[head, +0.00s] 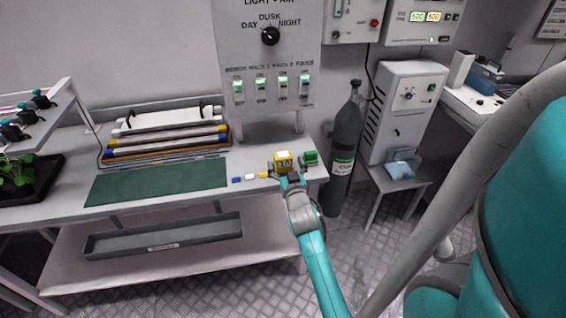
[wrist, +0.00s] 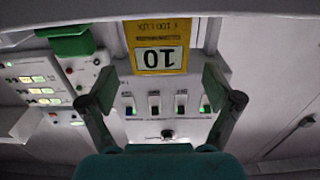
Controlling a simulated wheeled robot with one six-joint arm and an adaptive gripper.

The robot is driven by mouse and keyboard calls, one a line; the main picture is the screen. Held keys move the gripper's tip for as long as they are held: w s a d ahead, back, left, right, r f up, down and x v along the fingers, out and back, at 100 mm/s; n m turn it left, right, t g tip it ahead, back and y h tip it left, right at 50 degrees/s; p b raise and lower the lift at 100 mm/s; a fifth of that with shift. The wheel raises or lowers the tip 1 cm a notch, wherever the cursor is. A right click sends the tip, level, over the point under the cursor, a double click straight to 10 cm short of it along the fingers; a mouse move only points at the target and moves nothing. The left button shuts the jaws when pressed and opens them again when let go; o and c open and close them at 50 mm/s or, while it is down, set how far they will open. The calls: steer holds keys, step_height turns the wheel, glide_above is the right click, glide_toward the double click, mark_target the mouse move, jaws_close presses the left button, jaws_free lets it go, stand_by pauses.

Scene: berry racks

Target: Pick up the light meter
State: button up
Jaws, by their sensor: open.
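The light meter (head: 283,158) is a small yellow box standing near the right end of the bench. In the wrist view the light meter (wrist: 158,58) appears upside down, with a white display reading 10 and "x 100 LUX" lettering. My gripper (head: 289,176) is just in front of it in the head view and hides its lower part. In the wrist view my gripper (wrist: 160,88) has its two fingers spread wide, with the meter in line with the gap between them. Nothing is held. I cannot tell whether a finger touches the meter.
A green box (head: 310,158) stands close to the meter's right. Small blue, white and yellow pieces (head: 250,177) lie to its left, beside a dark green mat (head: 160,182). A grey gas cylinder (head: 346,140) stands right of the bench. A control panel (head: 268,60) rises behind.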

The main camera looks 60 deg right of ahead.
mark_target(285, 160)
steer(key=shift+x, duration=1.95)
steer(key=c, duration=1.2)
steer(key=shift+c, duration=0.7)
steer(key=shift+r, duration=0.15)
